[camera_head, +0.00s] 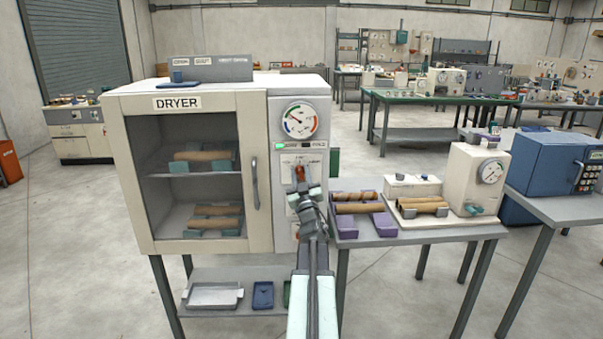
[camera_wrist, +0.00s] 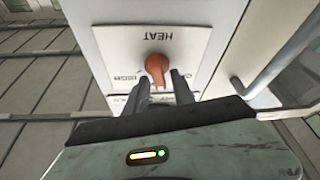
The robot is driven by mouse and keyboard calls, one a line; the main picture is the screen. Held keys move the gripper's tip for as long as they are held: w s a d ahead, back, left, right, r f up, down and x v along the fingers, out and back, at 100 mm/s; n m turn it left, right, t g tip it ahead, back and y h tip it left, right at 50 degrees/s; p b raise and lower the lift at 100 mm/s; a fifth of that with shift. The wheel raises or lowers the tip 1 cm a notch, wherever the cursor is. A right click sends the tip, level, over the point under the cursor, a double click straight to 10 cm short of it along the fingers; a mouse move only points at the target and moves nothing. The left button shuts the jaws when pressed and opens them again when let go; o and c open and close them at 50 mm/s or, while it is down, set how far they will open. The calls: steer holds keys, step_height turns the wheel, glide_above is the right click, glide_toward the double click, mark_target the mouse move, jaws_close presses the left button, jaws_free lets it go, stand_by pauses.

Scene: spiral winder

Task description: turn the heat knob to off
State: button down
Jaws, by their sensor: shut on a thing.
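The heat knob (camera_wrist: 157,68) is orange-red and sits on a white plate marked HEAT (camera_wrist: 150,45) on the dryer's front panel. In the head view the knob (camera_head: 300,173) shows just above my gripper (camera_head: 304,190). In the wrist view the two dark fingers of my gripper (camera_wrist: 161,88) reach up to the knob's pointer and are shut on it, one on each side. The fingers partly cover the lettering beside the knob, so the exact setting is hard to read. The dryer (camera_head: 255,94) has its glass door closed.
A door handle (camera_head: 254,184) stands out left of the panel. A gauge (camera_head: 299,121) is above the knob. A grey table (camera_head: 440,235) on the right holds brown tubes on purple supports (camera_head: 347,224) and a cream device (camera_head: 477,160). Open floor lies beyond.

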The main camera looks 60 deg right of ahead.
steer(key=n+y+p, duration=0.1)
steer(key=n, duration=0.2)
steer(key=n+t+y+p, duration=0.1)
steer(key=n+y, duration=0.1)
steer(key=n, duration=0.2)
steer(key=shift+w+n, duration=0.1)
steer(key=shift+n, duration=0.2)
steer(key=shift+w+a+f+n+t+y+p, duration=0.15)
steer(key=shift+n+y+p, duration=0.35)
steer(key=shift+n, duration=0.5)
steer(key=shift+s+d+n+t+y+p, duration=0.15)
steer(key=shift+n+y+p, duration=0.3)
steer(key=shift+n, duration=0.55)
steer(key=shift+w+a, duration=0.1)
steer(key=c, duration=1.4)
jaws_free()
steer(key=shift+f, duration=0.1)
